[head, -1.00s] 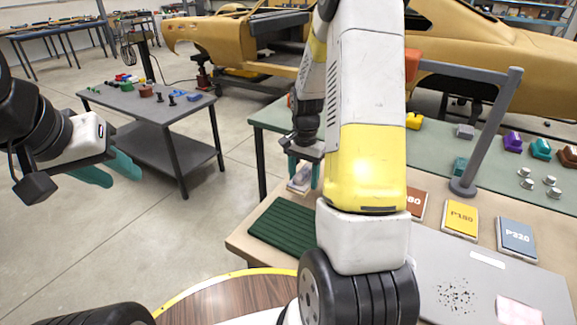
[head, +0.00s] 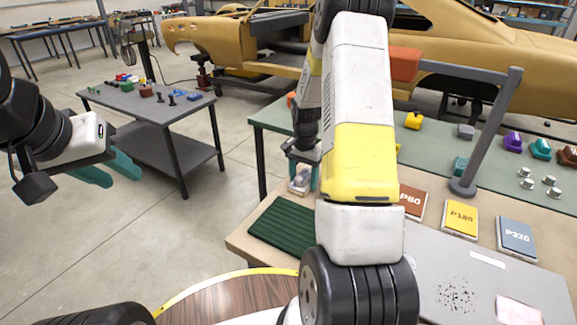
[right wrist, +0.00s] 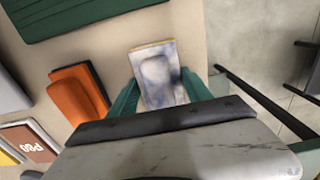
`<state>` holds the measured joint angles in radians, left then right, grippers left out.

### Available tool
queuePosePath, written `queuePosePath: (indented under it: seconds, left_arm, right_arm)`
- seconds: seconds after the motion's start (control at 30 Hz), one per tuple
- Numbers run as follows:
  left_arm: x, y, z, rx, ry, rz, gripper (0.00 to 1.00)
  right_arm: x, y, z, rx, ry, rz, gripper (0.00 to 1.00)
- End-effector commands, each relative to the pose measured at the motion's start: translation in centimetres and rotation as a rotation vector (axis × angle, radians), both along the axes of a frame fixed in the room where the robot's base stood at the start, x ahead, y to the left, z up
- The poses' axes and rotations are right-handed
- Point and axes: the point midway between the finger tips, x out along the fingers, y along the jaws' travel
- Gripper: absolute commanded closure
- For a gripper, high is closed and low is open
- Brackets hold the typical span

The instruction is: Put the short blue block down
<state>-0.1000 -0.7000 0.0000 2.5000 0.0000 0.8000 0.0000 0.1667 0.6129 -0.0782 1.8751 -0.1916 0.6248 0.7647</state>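A small block (right wrist: 155,75), marbled pale blue-grey and white with a tan edge and a rounded raised middle, sits between the teal fingers of my right gripper (right wrist: 160,88). I take it for the short blue block. The fingers meet both its sides. In the head view it is the pale thing (head: 300,182) below my right gripper (head: 304,176), by the workbench's left edge. Whether its underside touches the bench cannot be told. My left gripper (head: 110,170) is open and empty over the floor at the left.
The tan workbench (head: 245,240) carries a dark green ribbed mat (head: 283,226) and P80 (head: 412,202), P180 (head: 460,218) and P320 (head: 517,237) sheets. An orange block (right wrist: 78,97) lies beside the held one. A grey post (head: 485,135) stands at the right.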

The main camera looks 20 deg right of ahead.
Motion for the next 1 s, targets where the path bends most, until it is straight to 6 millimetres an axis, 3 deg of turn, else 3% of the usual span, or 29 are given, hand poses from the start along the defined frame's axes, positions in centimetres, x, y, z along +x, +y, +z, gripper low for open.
queuePosePath:
  seconds: [0.03,0.1,0.47,1.0]
  left_arm:
    - [0.0,0.0,0.0,0.0,0.0,0.0,0.64]
    - [0.0,0.0,0.0,0.0,0.0,0.0,0.64]
    - [0.0,0.0,0.0,0.0,0.0,0.0,0.64]
    - [0.0,0.0,0.0,0.0,0.0,0.0,0.64]
  right_arm:
    - [0.0,0.0,0.0,0.0,0.0,0.0,0.33]
    - [0.0,0.0,0.0,0.0,0.0,0.0,0.21]
    - [0.0,0.0,0.8,0.0,0.0,0.0,0.21]
    - [0.0,0.1,10.9,0.0,-0.001,0.001,0.21]
